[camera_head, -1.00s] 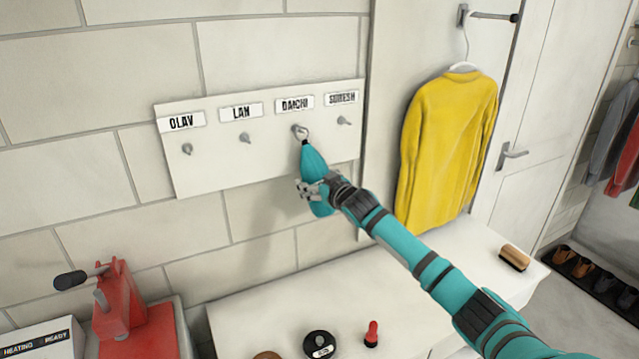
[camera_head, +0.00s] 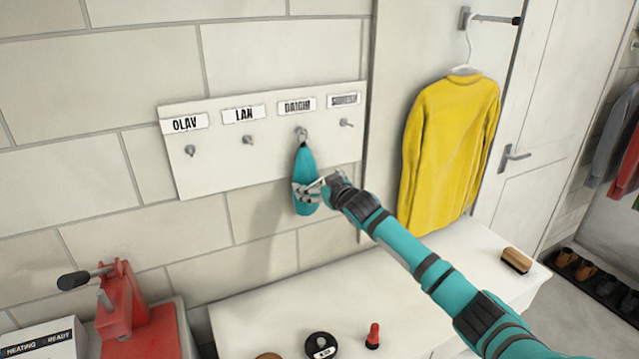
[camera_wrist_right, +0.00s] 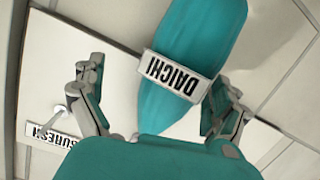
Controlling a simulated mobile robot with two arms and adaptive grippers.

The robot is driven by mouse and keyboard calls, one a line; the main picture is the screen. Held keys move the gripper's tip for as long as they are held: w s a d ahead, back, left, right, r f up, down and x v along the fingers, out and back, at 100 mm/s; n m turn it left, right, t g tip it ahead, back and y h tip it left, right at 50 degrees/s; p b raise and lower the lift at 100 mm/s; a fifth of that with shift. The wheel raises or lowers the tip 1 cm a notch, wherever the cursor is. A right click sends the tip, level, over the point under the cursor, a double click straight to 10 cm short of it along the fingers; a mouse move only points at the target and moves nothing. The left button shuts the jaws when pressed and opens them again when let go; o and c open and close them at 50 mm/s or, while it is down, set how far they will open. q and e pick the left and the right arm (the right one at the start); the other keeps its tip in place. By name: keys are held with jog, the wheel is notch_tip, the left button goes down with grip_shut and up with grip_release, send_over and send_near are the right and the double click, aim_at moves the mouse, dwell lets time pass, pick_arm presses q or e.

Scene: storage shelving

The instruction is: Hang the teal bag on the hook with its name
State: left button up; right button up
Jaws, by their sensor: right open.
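The teal bag (camera_head: 305,178) hangs from the hook under the DAICHI label (camera_head: 297,105) on the white hook board (camera_head: 222,160). Its loop is at the hook (camera_head: 300,133). In the right wrist view the bag (camera_wrist_right: 200,40) carries a white tag (camera_wrist_right: 176,76) reading DAICHI. My right gripper (camera_head: 308,190) is open at the lower part of the bag; in the wrist view its fingers (camera_wrist_right: 158,98) stand apart on both sides of the bag. My left gripper is not in view.
The other hooks, under OLAV, LAN and SURESH, are empty. A yellow sweater (camera_head: 450,150) hangs to the right. Below is a white bench (camera_head: 260,315) with a brush (camera_head: 516,260), a round black item (camera_head: 320,346) and a red-topped item (camera_head: 373,335). A red press (camera_head: 130,310) stands at left.

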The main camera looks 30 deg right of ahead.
jog(key=shift+f, duration=0.2)
jog(key=shift+s, duration=0.45)
jog(key=d+v, duration=0.1)
jog(key=v, duration=1)
jog(key=s+a+f+g, duration=0.3)
jog(key=s+a+f, duration=0.3)
jog(key=s+f, duration=0.15)
jog(key=s+a+f+g, duration=0.2)
jog(key=s+a+f, duration=0.4)
jog(key=f, duration=0.3)
jog(key=s+a+f+g, duration=0.2)
jog(key=s, duration=0.6)
jog(key=s+a+f+g+y, duration=0.1)
jog(key=s+a+f+g, duration=0.2)
jog(key=s, duration=0.5)
jog(key=s+a+f+g, duration=0.2)
jog(key=s, duration=0.6)
notch_tip(320, 180, down, 34)
jog(key=s+g+b, duration=0.1)
jog(key=s+b, duration=0.2)
jog(key=b, duration=0.2)
jog(key=s+d+f+g+b, duration=0.1)
jog(key=s+f+b, duration=0.3)
jog(key=s+f, duration=1.1)
notch_tip(320, 180, down, 3)
jog(key=shift+s+d+r+n+g, duration=0.1)
jog(key=shift+s+d+n+g, duration=0.2)
jog(key=shift+d, duration=0.45)
